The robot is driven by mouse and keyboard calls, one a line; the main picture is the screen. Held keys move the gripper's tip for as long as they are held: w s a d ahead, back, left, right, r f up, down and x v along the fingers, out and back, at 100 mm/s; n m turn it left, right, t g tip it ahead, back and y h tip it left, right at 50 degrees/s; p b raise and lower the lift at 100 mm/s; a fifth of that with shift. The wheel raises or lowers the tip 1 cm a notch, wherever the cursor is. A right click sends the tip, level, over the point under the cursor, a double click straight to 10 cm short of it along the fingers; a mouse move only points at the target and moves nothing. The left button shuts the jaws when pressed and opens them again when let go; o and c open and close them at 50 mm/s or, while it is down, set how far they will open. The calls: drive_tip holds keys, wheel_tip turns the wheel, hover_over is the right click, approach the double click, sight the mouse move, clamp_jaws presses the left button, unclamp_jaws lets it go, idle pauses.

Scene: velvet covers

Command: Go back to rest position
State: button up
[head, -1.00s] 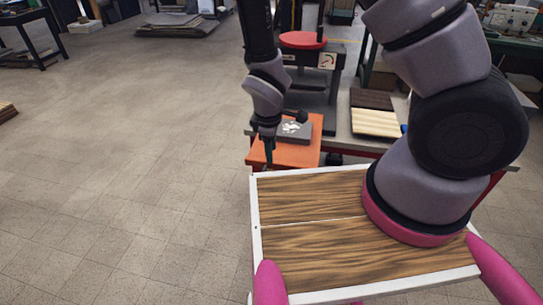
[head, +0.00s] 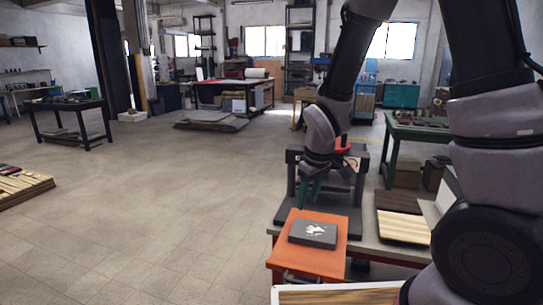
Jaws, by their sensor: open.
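My gripper (head: 309,190) hangs at the end of my bent arm in the head view, above and behind the orange board. Its dark green fingers point down and hold nothing that I can see. They are small in the picture and stand in front of a dark grey machine (head: 345,218). A dark grey block (head: 313,235) with a white mark on top lies on the orange board (head: 333,262), apart from the gripper.
Striped wood boards (head: 403,227) lie on the bench to the right. A green table (head: 390,133) stands behind. Wooden planks (head: 20,184) lie on the floor at far left. The floor (head: 160,210) left of the bench is clear.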

drive_tip(key=s+d+r+m+t+y, duration=0.1)
drive_tip(key=d+r+m, duration=0.35)
drive_tip(key=r, duration=0.45)
drive_tip(key=s+d+r+m+t, duration=0.1)
drive_tip(key=d+r+m, duration=0.3)
drive_tip(key=r, duration=0.5)
drive_tip(key=s+d+r+m+t, duration=0.2)
drive_tip(key=s+d+r, duration=0.4)
drive_tip(key=r, duration=0.3)
drive_tip(key=shift+s+d+r+m+t, duration=0.2)
drive_tip(key=shift+s+r+m+t, duration=0.15)
drive_tip(key=shift+s+m, duration=0.55)
